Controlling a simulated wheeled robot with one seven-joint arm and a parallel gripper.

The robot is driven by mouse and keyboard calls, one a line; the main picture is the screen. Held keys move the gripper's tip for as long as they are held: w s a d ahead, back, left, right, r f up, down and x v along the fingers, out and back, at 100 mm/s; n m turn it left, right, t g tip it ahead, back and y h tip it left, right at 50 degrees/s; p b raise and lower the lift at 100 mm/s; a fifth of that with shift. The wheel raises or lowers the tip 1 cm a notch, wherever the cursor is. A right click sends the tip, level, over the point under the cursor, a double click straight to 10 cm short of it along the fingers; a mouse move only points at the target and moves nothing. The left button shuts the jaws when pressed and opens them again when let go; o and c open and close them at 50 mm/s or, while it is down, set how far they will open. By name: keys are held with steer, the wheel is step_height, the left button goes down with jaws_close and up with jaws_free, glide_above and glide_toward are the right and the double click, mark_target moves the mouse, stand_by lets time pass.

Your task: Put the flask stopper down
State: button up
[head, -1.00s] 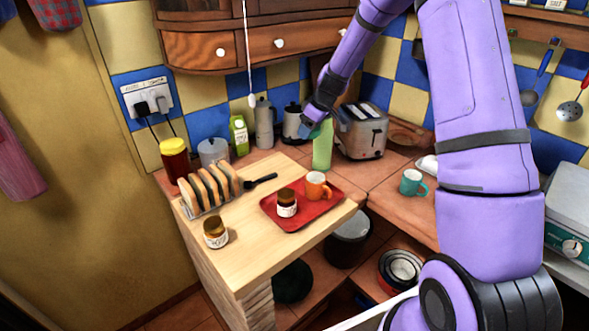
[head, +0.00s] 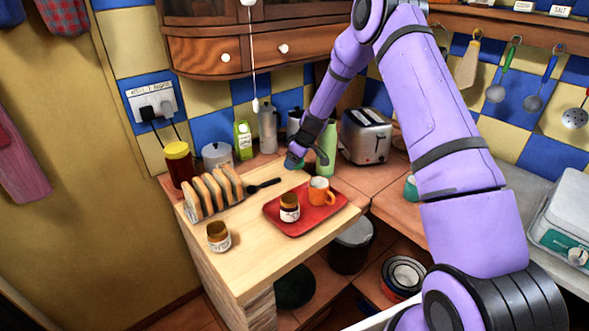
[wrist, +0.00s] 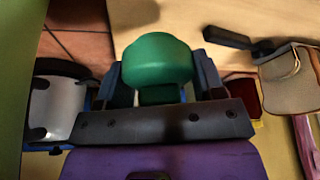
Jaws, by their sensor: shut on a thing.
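My gripper (head: 299,154) is shut on the flask stopper, a rounded green piece that shows between the fingers in the wrist view (wrist: 157,62). In the head view the stopper (head: 292,162) looks teal, low over the back edge of the wooden board (head: 245,262). I cannot tell whether it touches the surface. The pale green flask (head: 328,150) stands upright just right of my gripper, its top uncovered. A green surface at the left edge of the wrist view (wrist: 14,75) looks like its side.
A black-handled utensil (head: 264,185) and a toast rack (head: 212,192) lie left of my gripper. A red tray (head: 322,222) with an orange mug (head: 319,190) and a jar (head: 289,207) is in front. A toaster (head: 366,135) stands right. Bare board lies between utensil and tray.

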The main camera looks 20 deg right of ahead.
steer(key=shift+f, duration=1.75)
steer(key=shift+f, duration=0.15)
steer(key=o, duration=0.9)
